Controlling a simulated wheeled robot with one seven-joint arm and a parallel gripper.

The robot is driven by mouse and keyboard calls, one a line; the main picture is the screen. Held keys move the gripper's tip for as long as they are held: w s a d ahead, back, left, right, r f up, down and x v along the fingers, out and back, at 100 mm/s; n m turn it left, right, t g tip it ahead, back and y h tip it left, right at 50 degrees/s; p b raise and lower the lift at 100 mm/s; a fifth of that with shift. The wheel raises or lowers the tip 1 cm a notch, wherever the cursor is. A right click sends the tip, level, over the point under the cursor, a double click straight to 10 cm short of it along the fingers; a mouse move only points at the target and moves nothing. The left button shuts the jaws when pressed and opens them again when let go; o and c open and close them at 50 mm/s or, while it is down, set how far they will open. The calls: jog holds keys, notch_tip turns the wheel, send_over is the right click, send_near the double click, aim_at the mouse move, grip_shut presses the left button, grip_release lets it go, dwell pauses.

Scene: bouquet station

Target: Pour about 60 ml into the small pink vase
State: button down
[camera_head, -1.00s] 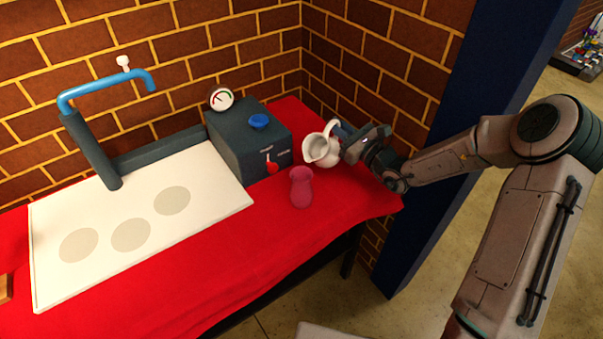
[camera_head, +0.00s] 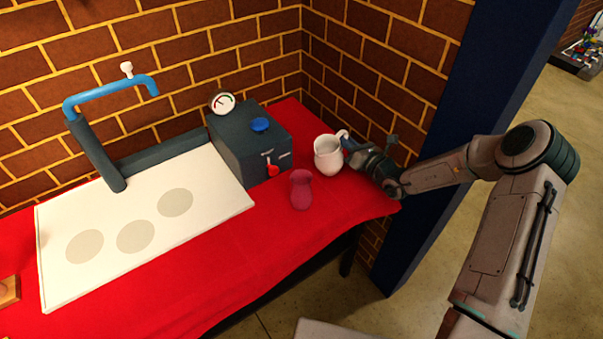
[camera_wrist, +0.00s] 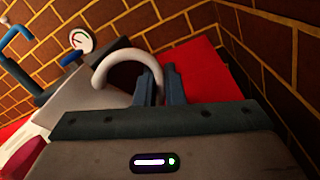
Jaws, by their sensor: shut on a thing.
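The small pink vase (camera_head: 301,190) stands upright on the red cloth, right of the white board; its contents cannot be made out. A white pitcher (camera_head: 328,157) is just behind and to the right of the vase, upright and apart from it. My gripper (camera_head: 350,147) is at the pitcher's right side, shut on its handle. In the wrist view my gripper's fingers (camera_wrist: 160,86) close on the curved white handle (camera_wrist: 118,62). A pink shape (camera_wrist: 24,155), likely the vase, shows at the lower left there. The pitcher's inside is not clear.
A dark box (camera_head: 240,150) with a gauge (camera_head: 223,103), a blue knob (camera_head: 260,125) and a red lever (camera_head: 272,171) stands left of the pitcher. A white board (camera_head: 120,265) with several grey discs lies under a blue tap (camera_head: 110,91). Brick walls close off the back.

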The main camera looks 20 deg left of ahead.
jog(key=shift+w+d+f+m+h+p, duration=0.15)
jog(key=shift+w+f+m, duration=0.15)
jog(key=shift+f+m, duration=0.4)
jog(key=shift+w+d+f+m+h+p, duration=0.15)
jog(key=shift+w+f+m, duration=0.15)
jog(key=shift+f+m, duration=0.4)
jog(key=shift+r, duration=0.1)
